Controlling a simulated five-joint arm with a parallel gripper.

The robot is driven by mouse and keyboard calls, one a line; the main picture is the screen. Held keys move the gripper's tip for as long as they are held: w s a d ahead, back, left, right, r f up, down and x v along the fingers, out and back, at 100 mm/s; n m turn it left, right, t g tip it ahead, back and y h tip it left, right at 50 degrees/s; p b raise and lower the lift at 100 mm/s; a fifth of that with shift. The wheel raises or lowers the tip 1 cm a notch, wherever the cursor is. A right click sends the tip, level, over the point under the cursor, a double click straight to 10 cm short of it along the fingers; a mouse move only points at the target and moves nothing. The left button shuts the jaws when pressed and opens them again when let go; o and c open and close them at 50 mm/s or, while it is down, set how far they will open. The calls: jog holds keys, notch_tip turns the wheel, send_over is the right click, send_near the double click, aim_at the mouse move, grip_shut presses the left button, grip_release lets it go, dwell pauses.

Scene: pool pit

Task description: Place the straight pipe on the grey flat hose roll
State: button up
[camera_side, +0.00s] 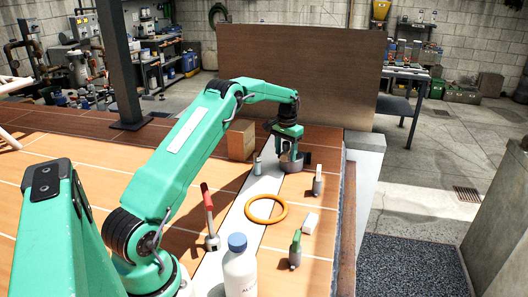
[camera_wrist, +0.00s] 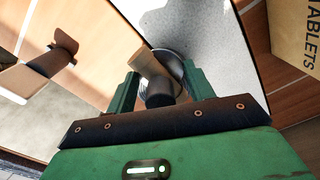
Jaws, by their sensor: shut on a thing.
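My gripper (camera_side: 289,147) points down at the far end of the pale strip, close above the grey flat hose roll (camera_side: 291,165). In the wrist view my gripper (camera_wrist: 160,88) is shut on the straight pipe (camera_wrist: 153,72), a short tan-grey cylinder with a dark end. The round grey hose roll (camera_wrist: 172,62) shows behind the pipe and partly under it. Whether the pipe touches the roll, I cannot tell. In the side view the fingers mostly hide the pipe.
A cardboard box (camera_side: 241,140) stands left of my gripper, with a small grey bottle (camera_side: 257,168) nearer. A brown board (camera_side: 300,75) stands behind.

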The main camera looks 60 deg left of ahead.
aim_at(286, 142)
jog(key=shift+f, duration=0.1)
jog(key=o, duration=1.1)
notch_tip(286, 142, up, 12)
jog(key=shift+f, duration=0.1)
jog(key=shift+r, duration=0.25)
dwell(0.3)
